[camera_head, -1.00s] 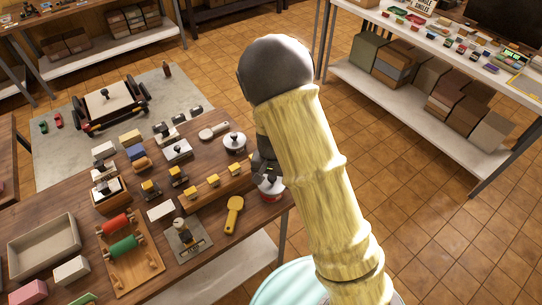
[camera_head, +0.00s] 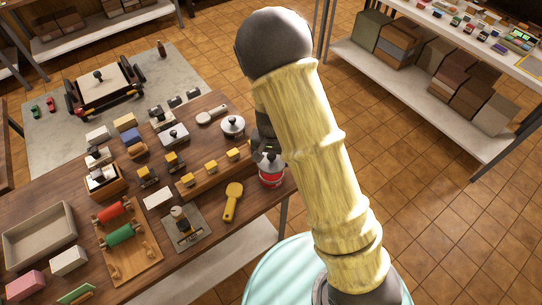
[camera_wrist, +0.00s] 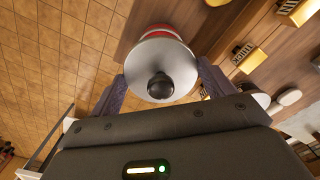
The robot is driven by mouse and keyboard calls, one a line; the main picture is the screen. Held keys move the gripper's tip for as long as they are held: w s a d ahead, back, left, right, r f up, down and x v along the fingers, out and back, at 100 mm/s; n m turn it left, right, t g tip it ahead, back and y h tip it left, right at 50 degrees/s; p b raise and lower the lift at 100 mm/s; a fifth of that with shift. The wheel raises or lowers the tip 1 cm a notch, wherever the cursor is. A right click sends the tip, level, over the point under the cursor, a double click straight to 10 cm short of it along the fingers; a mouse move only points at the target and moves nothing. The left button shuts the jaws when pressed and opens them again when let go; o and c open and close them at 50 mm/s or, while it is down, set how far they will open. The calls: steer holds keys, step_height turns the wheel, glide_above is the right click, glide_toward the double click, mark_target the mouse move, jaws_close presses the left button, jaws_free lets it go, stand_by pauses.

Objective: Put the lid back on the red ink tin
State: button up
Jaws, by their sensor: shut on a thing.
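The red ink tin (camera_head: 271,180) stands near the right edge of the wooden table. The lid (camera_head: 266,160), a pale grey disc with a black knob, is above the tin, and a red side shows below it. In the wrist view the lid (camera_wrist: 150,58) faces me, with the red tin (camera_wrist: 163,29) showing past its far edge. My gripper (camera_wrist: 160,75) has one finger at each side of the lid's rim and is shut on it. I cannot tell whether the lid touches the tin. My arm hides part of this area in the head view.
A pot with a silver lid (camera_head: 232,126) stands behind and left of the tin. A wooden rack with yellow-topped stamps (camera_head: 211,168) is to the left. A yellow scoop-shaped tool (camera_head: 232,203) lies in front. Open floor (camera_head: 440,220) is to the right.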

steer(key=shift+f+b, duration=1.7)
steer(key=shift+f, duration=0.8)
steer(key=shift+f, duration=0.15)
stand_by(0.9)
steer(key=o, duration=0.9)
steer(key=shift+p, duration=0.3)
steer(key=shift+r+p, duration=2.95)
steer(key=shift+r, duration=0.6)
